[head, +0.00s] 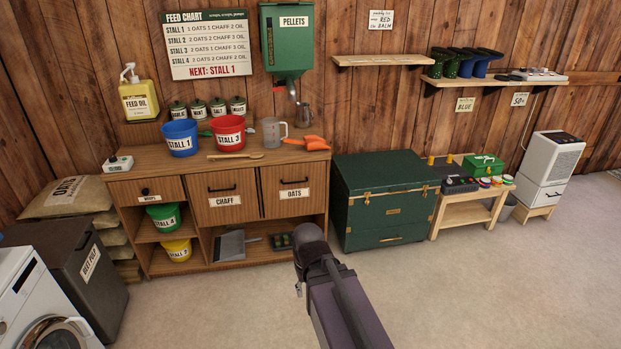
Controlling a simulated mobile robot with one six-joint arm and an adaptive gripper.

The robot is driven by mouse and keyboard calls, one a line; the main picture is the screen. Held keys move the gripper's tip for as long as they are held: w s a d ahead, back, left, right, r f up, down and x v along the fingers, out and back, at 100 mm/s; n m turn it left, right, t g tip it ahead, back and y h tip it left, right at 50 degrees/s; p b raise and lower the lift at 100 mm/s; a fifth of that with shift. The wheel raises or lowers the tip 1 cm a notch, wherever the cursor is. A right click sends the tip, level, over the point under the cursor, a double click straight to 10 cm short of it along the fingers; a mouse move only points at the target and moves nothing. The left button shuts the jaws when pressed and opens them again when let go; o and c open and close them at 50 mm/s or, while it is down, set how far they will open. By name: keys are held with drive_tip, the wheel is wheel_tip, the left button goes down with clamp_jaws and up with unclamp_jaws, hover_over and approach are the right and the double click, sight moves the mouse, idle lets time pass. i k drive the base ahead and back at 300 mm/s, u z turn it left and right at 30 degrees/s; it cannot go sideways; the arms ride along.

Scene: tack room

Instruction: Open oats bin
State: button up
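The oats bin (285,205) is a wooden front with a dark bar handle and a white OATS label, at the right end of the wooden feed cabinet. It looks shut, flush with the cabinet. The similar CHAFF bin (225,212) is beside it on the left and also looks shut. My arm rises from the bottom of the head view, and its dark rounded joint shows just below the oats bin. I cannot make out my gripper's fingers.
A green trunk (385,213) stands right of the cabinet. Buckets, a jug (272,133) and an orange scoop (306,142) are on the cabinet top (185,163). The dark BEET PULP bin (75,275) and a white washer are at left. The floor in front is clear.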

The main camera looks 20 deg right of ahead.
sight(290, 189)
drive_tip(key=z, duration=0.35)
drive_tip(key=i, duration=1.35)
drive_tip(key=u, duration=0.15)
